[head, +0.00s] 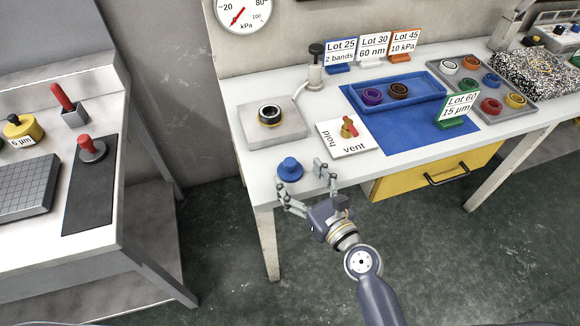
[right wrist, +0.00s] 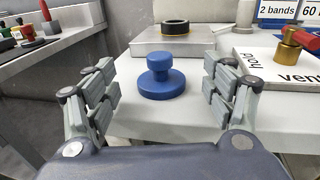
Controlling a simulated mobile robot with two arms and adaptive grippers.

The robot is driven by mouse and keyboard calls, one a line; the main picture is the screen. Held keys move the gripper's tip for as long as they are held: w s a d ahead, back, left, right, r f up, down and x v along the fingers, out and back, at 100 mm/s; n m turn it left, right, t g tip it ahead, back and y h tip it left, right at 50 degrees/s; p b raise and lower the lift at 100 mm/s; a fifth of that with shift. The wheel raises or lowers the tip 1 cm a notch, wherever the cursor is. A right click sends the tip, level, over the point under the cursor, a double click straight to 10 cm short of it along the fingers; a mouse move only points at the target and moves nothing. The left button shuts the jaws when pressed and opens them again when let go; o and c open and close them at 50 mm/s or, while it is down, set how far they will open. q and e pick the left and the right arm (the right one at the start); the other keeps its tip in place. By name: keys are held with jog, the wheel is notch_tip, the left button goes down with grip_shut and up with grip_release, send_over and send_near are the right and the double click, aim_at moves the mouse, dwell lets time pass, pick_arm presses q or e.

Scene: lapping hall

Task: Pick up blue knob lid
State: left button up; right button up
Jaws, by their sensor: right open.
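The blue knob lid (head: 290,169) stands upright near the front left corner of the white table (head: 250,171). In the right wrist view the blue knob lid (right wrist: 160,80) is a round disc with a narrower knob on top, straight ahead between the fingers. My right gripper (head: 304,185) is open at the table's front edge, its fingers spread. In the right wrist view its fingertips (right wrist: 166,90) lie left and right of the lid, apart from it and short of it. My left gripper is not in view.
Behind the lid is a grey block (head: 284,131) with a dark ring (head: 270,115). To its right lie a hold/vent plate (head: 336,146) with a brass and red valve, and a blue mat (head: 394,143) with a blue tray (head: 410,103). Another bench (head: 101,218) stands left, across a gap.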

aim_at(294, 168)
jog(key=x, duration=0.5)
jog(key=shift+r, duration=0.2)
jog(key=c, duration=1.4)
